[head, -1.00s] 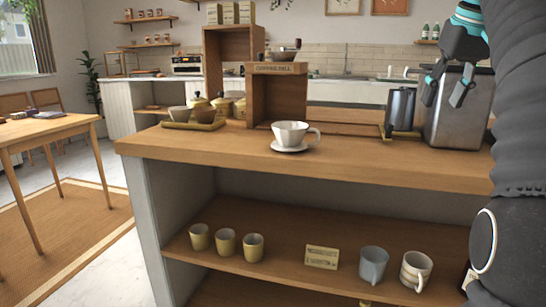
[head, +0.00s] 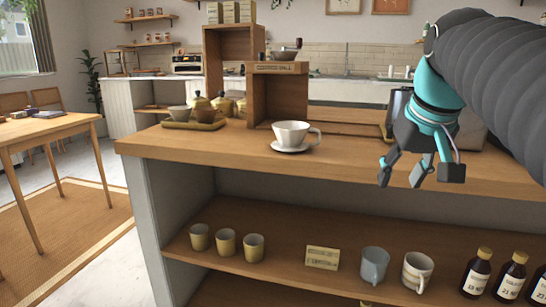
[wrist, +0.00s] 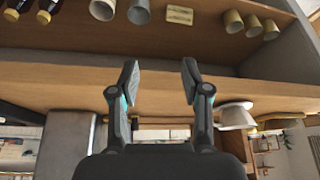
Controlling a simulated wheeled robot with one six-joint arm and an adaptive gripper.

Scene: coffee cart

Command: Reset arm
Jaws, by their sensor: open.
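My gripper (head: 418,176) is open and empty in the head view. It hangs in front of the right part of the wooden counter (head: 215,151), its fingers pointing down. In the wrist view, which looks upside down, the two fingers (wrist: 160,82) are spread apart with nothing between them. A white cup (head: 291,134) on a white saucer (head: 289,147) stands on the counter, to the left of my gripper and apart from it. My arm partly hides the steel machine at the right.
The shelf below holds several yellowish cups (head: 225,243), a small sign (head: 322,258), a grey-blue mug (head: 374,265), a striped mug (head: 416,271) and dark bottles (head: 478,274). The counter front between is clear.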

